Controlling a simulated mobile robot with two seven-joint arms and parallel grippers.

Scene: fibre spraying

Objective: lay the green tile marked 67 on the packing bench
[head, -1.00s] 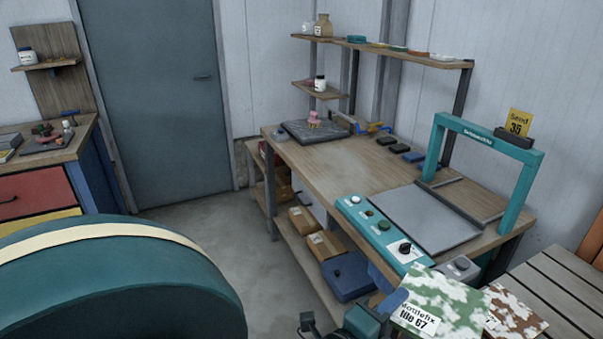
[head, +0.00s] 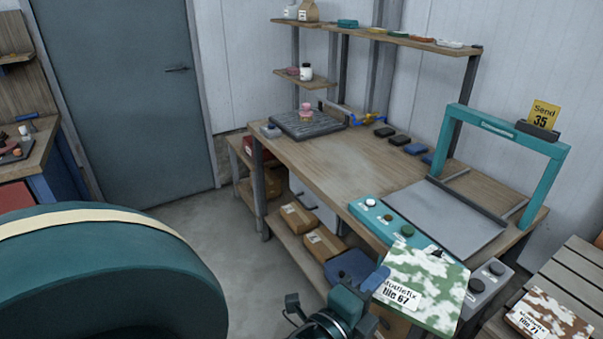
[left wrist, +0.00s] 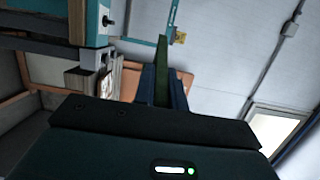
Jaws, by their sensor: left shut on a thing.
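The green and white mottled tile marked 67 (head: 430,290) is held up in front of the packing bench's near right corner in the head view. My left gripper (head: 378,283) is shut on its left edge. In the left wrist view the tile (left wrist: 161,75) shows edge-on as a thin green strip between the fingers of the left gripper (left wrist: 162,92). The packing bench (head: 340,165) has a wooden top with bare room in its middle. My right gripper is not in view.
A teal frame (head: 556,185) with a grey plate and a teal button panel (head: 368,208) takes up the bench's right end. A dark slab (head: 305,125) and small dark blocks lie toward the back. A brown tile marked 71 (head: 550,318) lies on a slatted surface at right.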

